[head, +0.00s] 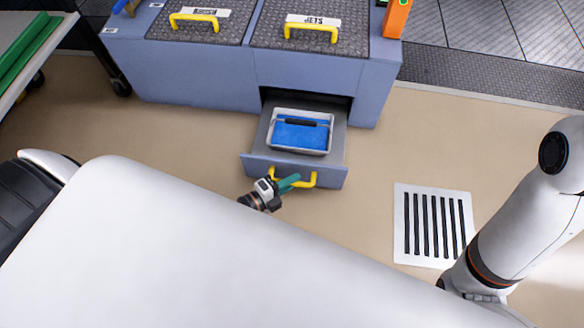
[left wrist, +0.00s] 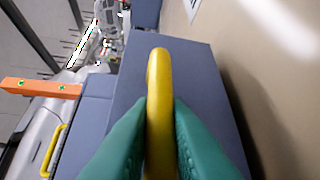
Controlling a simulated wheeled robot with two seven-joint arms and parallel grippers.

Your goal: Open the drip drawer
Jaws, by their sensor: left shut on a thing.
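The drip drawer (head: 250,166) stands pulled out from the front of the blue-grey cabinet (head: 190,90). Inside it sits a light grey tray (head: 331,120) holding a blue block or pad (head: 301,134) with a dark top strip. The drawer's yellow handle (head: 310,180) is on its front face. My left gripper (head: 290,182) has green fingers at the left part of this handle. In the left wrist view the green fingers (left wrist: 160,125) are shut on the yellow handle bar (left wrist: 159,80), one on each side. My right gripper is not in view.
Two dark textured lids on the cabinet top have yellow handles (head: 310,29); one is labelled JETS. An orange device (head: 397,18) stands at the cabinet's right corner. A white floor grate (head: 400,225) lies right of the drawer. A cart with green items (head: 30,50) is at left. Floor around the drawer is clear.

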